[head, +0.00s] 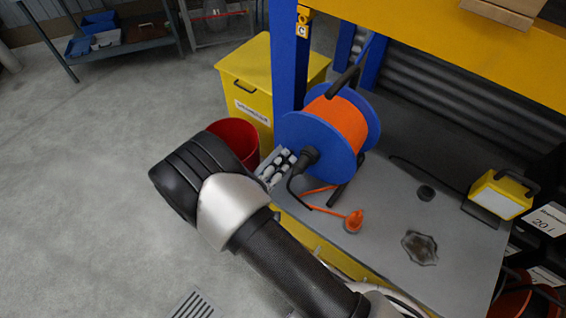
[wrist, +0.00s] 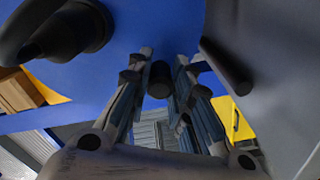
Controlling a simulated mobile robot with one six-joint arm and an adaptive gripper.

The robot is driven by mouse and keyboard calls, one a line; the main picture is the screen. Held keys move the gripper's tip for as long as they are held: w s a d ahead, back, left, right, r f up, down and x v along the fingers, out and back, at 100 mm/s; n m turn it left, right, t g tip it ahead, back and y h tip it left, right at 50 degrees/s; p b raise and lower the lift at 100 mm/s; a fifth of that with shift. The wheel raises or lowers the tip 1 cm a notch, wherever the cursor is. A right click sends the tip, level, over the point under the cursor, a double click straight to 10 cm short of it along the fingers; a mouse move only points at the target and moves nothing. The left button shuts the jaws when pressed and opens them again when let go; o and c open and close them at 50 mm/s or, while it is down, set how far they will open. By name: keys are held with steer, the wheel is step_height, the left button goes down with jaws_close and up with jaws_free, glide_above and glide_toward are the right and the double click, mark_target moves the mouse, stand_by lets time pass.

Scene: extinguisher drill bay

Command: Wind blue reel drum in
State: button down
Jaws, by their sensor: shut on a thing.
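The blue reel drum (head: 294,134) stands on a grey bench, wound with orange cable (head: 338,122). Its blue flange (wrist: 140,40) fills the upper wrist view. A black hub piece (head: 308,158) sticks out of the flange and shows at the upper left of the wrist view (wrist: 62,28). My gripper (head: 276,166) is at the flange's lower left edge. In the wrist view its fingers close on a small black knob (wrist: 160,80) in front of the flange. In the head view the knob cannot be made out.
A loose orange cable end (head: 353,221) lies on the bench (head: 385,220) beside a black stand leg. A red bucket (head: 236,138) and yellow bin (head: 247,85) are close behind my gripper. A blue post (head: 289,60) stands behind the drum. A yellow lamp (head: 500,195) sits right.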

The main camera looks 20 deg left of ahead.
steer(key=c, duration=1.4)
jaws_free()
steer(key=shift+c, duration=0.2)
steer(key=v, duration=1.2)
